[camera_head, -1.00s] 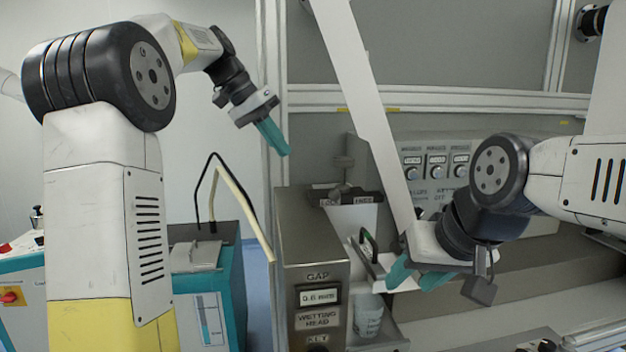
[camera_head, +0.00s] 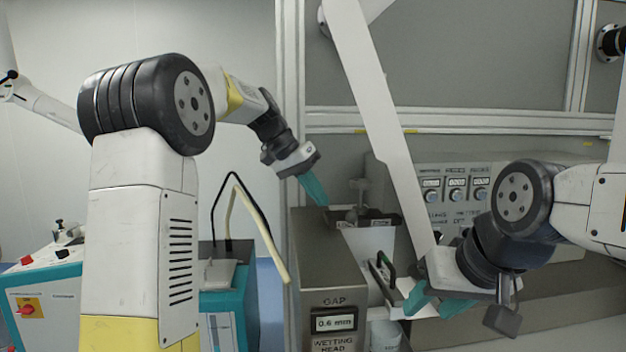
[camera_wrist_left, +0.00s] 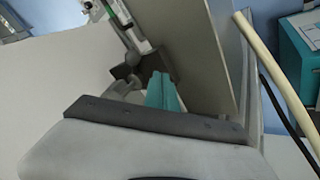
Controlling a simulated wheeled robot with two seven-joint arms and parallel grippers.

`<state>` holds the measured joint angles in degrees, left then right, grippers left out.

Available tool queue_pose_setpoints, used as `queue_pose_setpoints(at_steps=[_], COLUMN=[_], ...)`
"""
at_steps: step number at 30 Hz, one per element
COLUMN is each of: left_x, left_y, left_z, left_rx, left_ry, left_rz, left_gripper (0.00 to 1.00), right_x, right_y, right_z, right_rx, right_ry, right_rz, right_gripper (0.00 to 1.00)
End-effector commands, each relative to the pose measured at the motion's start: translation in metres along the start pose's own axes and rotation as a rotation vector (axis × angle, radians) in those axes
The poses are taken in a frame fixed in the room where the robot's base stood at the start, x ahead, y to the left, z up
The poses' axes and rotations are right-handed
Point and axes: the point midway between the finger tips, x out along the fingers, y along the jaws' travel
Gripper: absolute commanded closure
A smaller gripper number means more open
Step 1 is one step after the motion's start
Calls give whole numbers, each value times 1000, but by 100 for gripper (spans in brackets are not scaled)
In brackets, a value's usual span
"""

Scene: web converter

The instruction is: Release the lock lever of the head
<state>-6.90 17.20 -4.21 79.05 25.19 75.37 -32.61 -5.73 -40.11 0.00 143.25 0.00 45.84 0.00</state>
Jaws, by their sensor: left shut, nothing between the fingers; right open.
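The wetting head is a grey metal box (camera_head: 325,262) with a GAP display (camera_head: 335,322) on its front. A dark lock block with small labels (camera_head: 365,217) sits on its top, and a grey upright piece (camera_head: 358,188) stands behind it. My left gripper (camera_head: 325,203) is shut and empty, its teal fingertips at the left end of the block; I cannot tell if they touch. In the left wrist view the closed fingers (camera_wrist_left: 162,92) are close beside a dark block (camera_wrist_left: 151,66) and grey rounded parts (camera_wrist_left: 131,62). My right gripper (camera_head: 432,307) is open, right of the box.
A control panel with dials (camera_head: 455,188) is behind my right arm. A black and green handle (camera_head: 384,270) and a pale cup (camera_head: 385,335) are right of the box. A teal machine (camera_head: 228,300) with a bent cream rod (camera_head: 258,226) stands to the left.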

Motion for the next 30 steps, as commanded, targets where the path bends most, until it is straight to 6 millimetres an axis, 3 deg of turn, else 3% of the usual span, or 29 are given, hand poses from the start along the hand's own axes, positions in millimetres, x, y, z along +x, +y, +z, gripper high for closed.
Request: queue_pose_setpoints(at_steps=[2,9,25,30], left_x=[15,31,34,41], left_y=[3,28,34,44], left_z=[1,3,2,-1], left_rx=[2,1,-2,-12], left_ry=[-3,-1,1,7], left_rz=[1,1,0,-5], left_gripper=[100,100,100,100], right_x=[0,0,0,0], right_y=[0,0,0,0], right_z=[0,0,0,0], right_rx=[0,0,0,0], right_ry=[0,0,0,0], right_rz=[0,0,0,0], right_gripper=[55,55,55,55])
